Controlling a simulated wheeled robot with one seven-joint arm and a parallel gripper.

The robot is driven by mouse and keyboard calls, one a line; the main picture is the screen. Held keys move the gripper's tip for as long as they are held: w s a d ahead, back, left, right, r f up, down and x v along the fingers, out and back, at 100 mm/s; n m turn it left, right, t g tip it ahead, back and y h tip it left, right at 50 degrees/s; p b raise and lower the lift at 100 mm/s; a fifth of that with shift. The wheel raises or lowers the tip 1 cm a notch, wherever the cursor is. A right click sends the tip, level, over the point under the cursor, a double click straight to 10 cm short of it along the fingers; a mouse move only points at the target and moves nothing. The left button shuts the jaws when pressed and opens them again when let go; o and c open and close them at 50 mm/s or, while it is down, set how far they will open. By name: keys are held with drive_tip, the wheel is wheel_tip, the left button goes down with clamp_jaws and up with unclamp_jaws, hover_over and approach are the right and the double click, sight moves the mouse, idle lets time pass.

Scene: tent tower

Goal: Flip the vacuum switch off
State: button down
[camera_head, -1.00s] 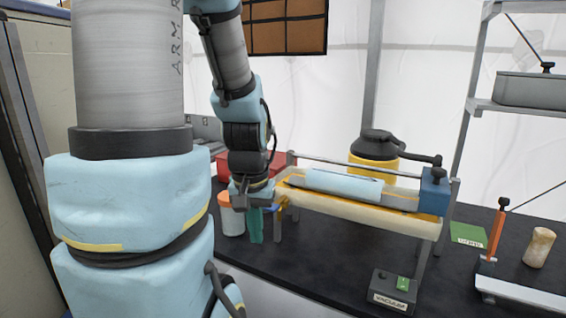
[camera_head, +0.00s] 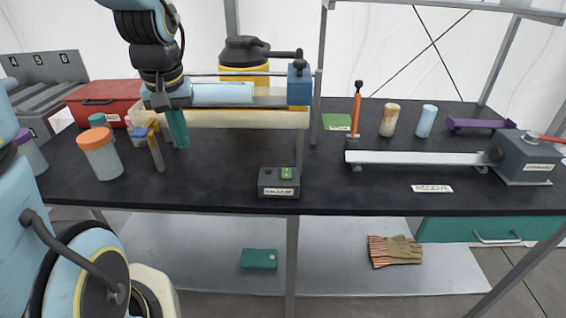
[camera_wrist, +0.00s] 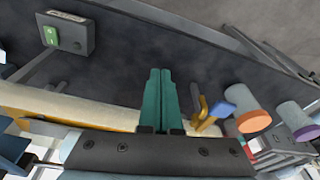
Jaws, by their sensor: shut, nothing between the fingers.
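The vacuum switch box (camera_head: 279,182) is a small dark grey box with a white label, near the front edge of the black table. Its green switch (camera_head: 287,173) is on top at the right. The box also shows at the upper left of the wrist view (camera_wrist: 66,32), with its green switch (camera_wrist: 50,36). My gripper (camera_head: 178,130) has teal fingers pointing down over the left part of the table, left of and behind the box. In the wrist view my gripper (camera_wrist: 160,75) has its fingers together, holding nothing. It is apart from the box.
A white rail (camera_head: 415,158) lies on the right. The tabletop around the switch box is clear.

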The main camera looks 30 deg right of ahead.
drive_tip(key=s+d+r+m+b, duration=0.1)
drive_tip(key=s+d, duration=0.1)
drive_tip(key=d, duration=0.8)
wheel_tip(320, 180, up, 2)
drive_tip(key=r+m+h+b, duration=0.1)
drive_tip(key=m+b, duration=0.1)
hover_over(287, 170)
drive_tip(key=s+a, duration=0.2)
drive_tip(key=s, duration=0.1)
drive_tip(key=shift+s+d+f+t, duration=0.15)
drive_tip(key=shift+s+f+t, duration=0.1)
drive_tip(key=shift+t, duration=0.15)
drive_tip(key=shift+w, duration=0.1)
drive_tip(key=x, duration=0.4)
drive_tip(key=p+x, duration=0.1)
drive_tip(key=x, duration=0.3)
drive_tip(key=s+p+x, duration=0.1)
drive_tip(key=x, duration=0.4)
drive_tip(key=shift+f, duration=0.6)
